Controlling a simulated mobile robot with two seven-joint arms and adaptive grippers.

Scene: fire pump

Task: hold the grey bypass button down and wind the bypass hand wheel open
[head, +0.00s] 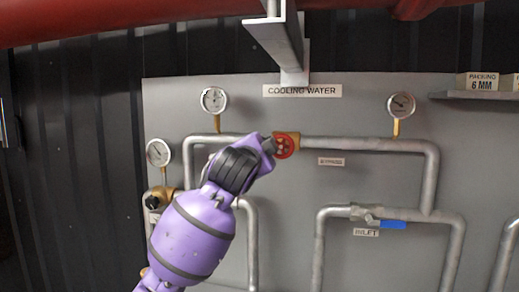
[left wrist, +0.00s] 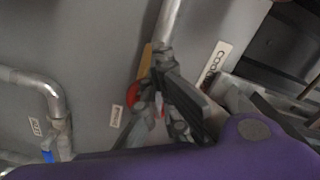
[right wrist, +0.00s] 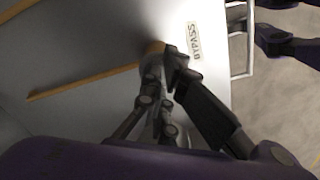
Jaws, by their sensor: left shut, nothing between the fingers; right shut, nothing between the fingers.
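The red bypass hand wheel (head: 287,145) sits on the upper pipe of the grey panel; it also shows in the left wrist view (left wrist: 133,94). My left gripper (head: 272,146) is shut at the wheel's left side, with nothing between its fingers. Its fingers cover part of the wheel, and I cannot tell whether they touch it. My right gripper (right wrist: 164,62) is shut and empty, outside the head view.
Pipes run across the panel (head: 285,230), with a gauge (head: 401,105) at upper right and others at left. A blue-handled inlet valve (head: 392,225) is below right. A metal bracket (head: 279,37) hangs above the wheel. A shelf (head: 475,96) stands out at right.

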